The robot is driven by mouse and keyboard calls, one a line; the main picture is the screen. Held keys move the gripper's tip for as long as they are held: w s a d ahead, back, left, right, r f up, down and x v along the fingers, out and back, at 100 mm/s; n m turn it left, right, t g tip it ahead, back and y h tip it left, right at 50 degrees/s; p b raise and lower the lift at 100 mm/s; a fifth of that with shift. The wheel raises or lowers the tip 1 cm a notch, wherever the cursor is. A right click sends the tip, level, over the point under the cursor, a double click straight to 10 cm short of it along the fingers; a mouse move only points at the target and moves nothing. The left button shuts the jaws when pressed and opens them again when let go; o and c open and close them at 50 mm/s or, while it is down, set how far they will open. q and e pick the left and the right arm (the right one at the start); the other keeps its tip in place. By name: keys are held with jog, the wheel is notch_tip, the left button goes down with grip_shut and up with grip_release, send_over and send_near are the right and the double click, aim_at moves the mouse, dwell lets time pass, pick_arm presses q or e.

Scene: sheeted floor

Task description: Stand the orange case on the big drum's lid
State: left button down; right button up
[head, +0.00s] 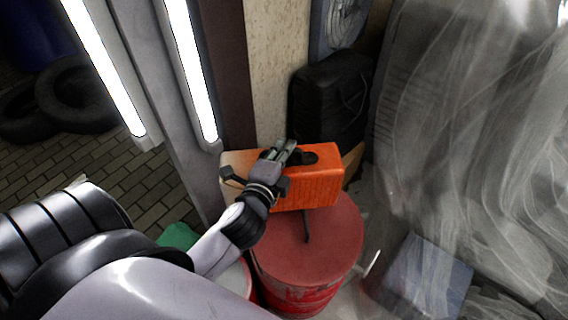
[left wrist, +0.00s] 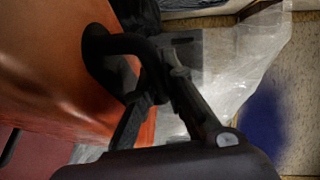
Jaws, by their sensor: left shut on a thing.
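The orange case (head: 322,185) is upright at the back of the big red drum's lid (head: 330,235) in the head view, its left end reaching past the lid's left edge. I cannot tell whether its base touches the lid. My left gripper (head: 288,150) is shut on the case at its top, by the dark handle. In the left wrist view the case (left wrist: 45,60) fills the upper left, and the gripper fingers (left wrist: 160,88) are at its black handle. A red surface, likely the lid, shows at lower left. My right gripper is out of view.
A black case (head: 328,100) stands behind the drum against the wall. Translucent plastic sheeting (head: 470,130) hangs on the right. A lit post (head: 190,70) stands at left, with tyres (head: 75,95) beyond. A dark thin piece (head: 306,226) shows over the lid.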

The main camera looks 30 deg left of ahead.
pick_arm(q)
notch_tip(320, 180, down, 4)
jog(key=shift+f+b, duration=0.15)
jog(key=shift+b, duration=0.5)
jog(key=shift+s, duration=0.1)
